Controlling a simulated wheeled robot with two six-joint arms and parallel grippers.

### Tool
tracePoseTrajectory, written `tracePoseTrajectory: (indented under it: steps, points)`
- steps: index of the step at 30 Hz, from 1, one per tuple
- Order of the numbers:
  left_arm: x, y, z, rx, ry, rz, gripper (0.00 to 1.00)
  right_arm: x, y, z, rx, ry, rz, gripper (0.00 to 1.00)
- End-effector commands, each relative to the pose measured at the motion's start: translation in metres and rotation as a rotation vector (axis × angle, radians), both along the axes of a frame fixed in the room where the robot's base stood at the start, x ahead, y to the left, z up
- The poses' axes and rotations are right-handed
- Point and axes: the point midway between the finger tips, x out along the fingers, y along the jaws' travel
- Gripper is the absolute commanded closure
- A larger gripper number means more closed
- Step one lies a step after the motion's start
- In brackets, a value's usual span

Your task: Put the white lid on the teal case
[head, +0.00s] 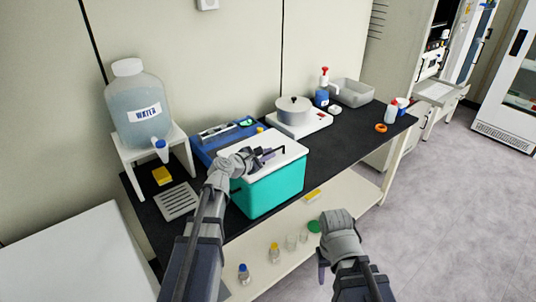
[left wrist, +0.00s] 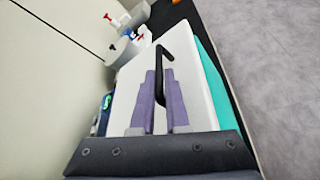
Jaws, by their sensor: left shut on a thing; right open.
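The teal case (head: 273,191) stands at the front edge of the black bench. The white lid (head: 288,141) lies over its top, level or nearly so; I cannot tell whether it is fully seated. My left gripper (head: 263,154) is shut on the lid's black handle, which shows between its purple fingers (left wrist: 160,88) in the left wrist view (left wrist: 166,50). The white lid (left wrist: 197,88) fills the middle of that view, with a strip of the teal case (left wrist: 212,75) along its right side. My right gripper (head: 322,266) is open and empty, low in front of the bench.
A blue tray (head: 205,148) sits behind the case, and a pot (head: 293,112) on a white plate to the right. A water jug (head: 138,110) on a stand is at the left. The lower shelf (head: 270,252) holds small bottles and cups.

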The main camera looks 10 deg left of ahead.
Motion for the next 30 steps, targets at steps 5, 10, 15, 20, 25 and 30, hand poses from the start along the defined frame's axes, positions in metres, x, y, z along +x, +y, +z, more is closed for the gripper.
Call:
tracePoseTrajectory:
  steps: [5,10,15,20,25,30]
  points:
    - [0.000,0.000,-0.003,0.000,-0.001,0.001,1.00,0.000,0.000,-0.003,0.000,0.000,0.000,0.50]
    - [0.000,0.000,-0.004,0.000,-0.001,0.001,1.00,0.000,0.000,-0.005,0.000,0.000,0.000,0.50]
    - [0.000,0.000,-0.006,0.000,0.000,0.000,1.00,0.000,0.000,-0.007,0.000,0.000,0.000,0.50]
    - [0.000,0.000,-0.008,0.000,0.000,0.000,1.00,0.000,0.000,-0.008,0.000,0.000,0.000,0.50]
    - [0.000,0.000,-0.010,0.000,0.000,0.000,1.00,0.000,0.000,-0.010,0.000,0.000,0.000,0.50]
    - [0.000,0.000,-0.012,0.000,-0.001,0.001,0.86,0.000,0.000,-0.012,0.000,0.000,0.000,0.50]
